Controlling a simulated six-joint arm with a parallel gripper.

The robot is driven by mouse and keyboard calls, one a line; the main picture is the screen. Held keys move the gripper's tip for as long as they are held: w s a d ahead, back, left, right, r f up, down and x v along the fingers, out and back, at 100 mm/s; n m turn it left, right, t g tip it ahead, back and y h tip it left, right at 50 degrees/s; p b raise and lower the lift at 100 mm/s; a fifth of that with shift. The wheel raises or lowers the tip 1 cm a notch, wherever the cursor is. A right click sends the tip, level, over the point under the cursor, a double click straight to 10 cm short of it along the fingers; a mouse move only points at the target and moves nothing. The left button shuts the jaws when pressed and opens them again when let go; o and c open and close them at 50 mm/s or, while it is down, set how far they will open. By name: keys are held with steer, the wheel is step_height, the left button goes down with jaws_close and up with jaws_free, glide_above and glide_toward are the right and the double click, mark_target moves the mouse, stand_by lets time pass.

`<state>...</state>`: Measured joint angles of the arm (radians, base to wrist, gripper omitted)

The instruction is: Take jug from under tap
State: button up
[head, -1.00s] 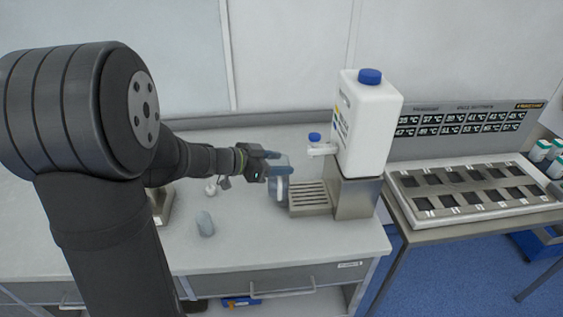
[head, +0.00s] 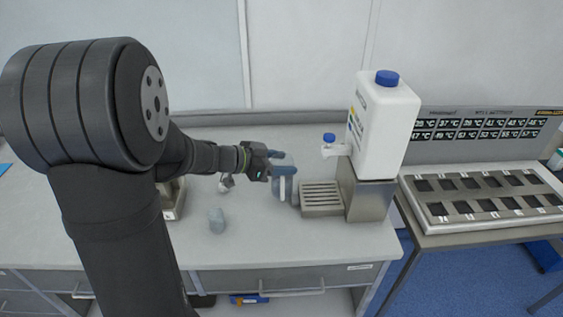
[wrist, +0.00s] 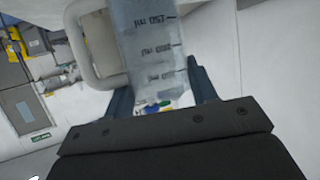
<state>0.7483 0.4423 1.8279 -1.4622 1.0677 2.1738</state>
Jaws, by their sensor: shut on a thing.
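The jug (head: 285,186) is clear with a white handle, beside the left edge of the drip grate. In the wrist view the jug (wrist: 150,50) fills the space between the fingers, with volume marks on its wall and its white handle to the left. My gripper (head: 279,164) is shut on the jug. The tap (head: 334,151) with a blue knob sticks out left from a white canister (head: 383,125) with a blue cap. The jug is left of the tap, not below it. Whether its base touches the counter I cannot tell.
The slatted drip grate (head: 321,195) under the tap is empty. A small grey-blue object (head: 216,221) stands on the counter to the left, near a metal-edged device (head: 174,198) partly behind my arm. A tray of dark slots (head: 485,192) is at the right. The front counter is clear.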

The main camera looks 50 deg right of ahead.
steer(key=shift+r, duration=0.2)
steer(key=shift+r, duration=1.35)
steer(key=shift+c, duration=0.5)
